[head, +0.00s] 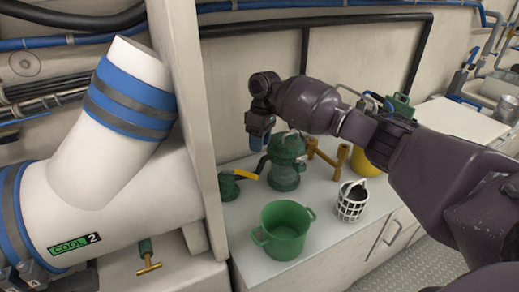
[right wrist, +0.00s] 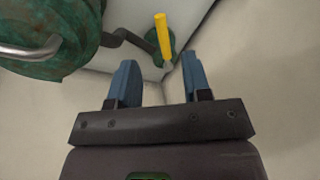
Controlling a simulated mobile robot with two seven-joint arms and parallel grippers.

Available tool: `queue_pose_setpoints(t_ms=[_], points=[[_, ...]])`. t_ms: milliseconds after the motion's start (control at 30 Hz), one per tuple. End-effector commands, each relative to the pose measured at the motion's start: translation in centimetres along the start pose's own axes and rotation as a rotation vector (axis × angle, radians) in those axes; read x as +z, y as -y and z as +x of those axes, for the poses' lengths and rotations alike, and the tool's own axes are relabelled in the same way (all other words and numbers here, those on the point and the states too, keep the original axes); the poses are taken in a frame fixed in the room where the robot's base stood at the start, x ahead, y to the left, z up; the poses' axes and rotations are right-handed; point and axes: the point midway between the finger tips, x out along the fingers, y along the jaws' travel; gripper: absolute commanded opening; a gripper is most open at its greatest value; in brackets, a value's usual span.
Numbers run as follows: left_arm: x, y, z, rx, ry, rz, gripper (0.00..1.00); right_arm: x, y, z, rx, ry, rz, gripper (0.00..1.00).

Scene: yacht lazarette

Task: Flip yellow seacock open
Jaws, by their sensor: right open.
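The yellow seacock handle (head: 246,175) sticks out to the right from a green valve body (head: 228,188) on the white counter, beside the upright partition. In the right wrist view the yellow handle (right wrist: 162,36) shows beyond the fingers, with its green body (right wrist: 166,61) partly hidden behind it. My right gripper (head: 260,143) hangs above and behind the handle, blue fingers pointing down. In the right wrist view the gripper (right wrist: 161,82) is open and empty. The handle lies roughly in line with the gap, apart from the fingers. My left gripper is not in view.
A green strainer (head: 285,178) stands close right of the handle; it looms at left in the right wrist view (right wrist: 60,35). A green bucket (head: 284,232) and wire basket (head: 352,203) stand in front. A large white pipe (head: 115,200) and partition (head: 190,90) bound the left.

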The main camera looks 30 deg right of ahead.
Motion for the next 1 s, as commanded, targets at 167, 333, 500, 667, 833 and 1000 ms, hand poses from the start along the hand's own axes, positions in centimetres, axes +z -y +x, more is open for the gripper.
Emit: queue_pose_setpoints(t_ms=[167, 333, 500, 667, 833, 1000], points=[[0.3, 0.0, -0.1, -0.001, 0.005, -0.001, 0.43, 0.0, 0.0, -0.1, 0.000, 0.000, 0.000, 0.44], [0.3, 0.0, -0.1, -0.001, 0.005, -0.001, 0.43, -0.1, 0.0, -0.2, 0.001, -0.001, -0.001, 0.35], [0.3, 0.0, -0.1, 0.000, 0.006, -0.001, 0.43, -1.1, 0.1, -2.2, 0.039, -0.008, -0.022, 0.09], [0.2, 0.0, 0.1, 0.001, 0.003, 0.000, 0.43, -2.2, 2.0, -3.1, 0.163, 0.053, -0.151, 0.00], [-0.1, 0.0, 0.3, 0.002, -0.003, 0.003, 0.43, -2.9, 4.5, -2.3, 0.316, 0.159, -0.526, 0.00], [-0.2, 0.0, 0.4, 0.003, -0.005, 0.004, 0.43, -2.6, 6.5, -0.1, 0.390, 0.281, -0.969, 0.00]])
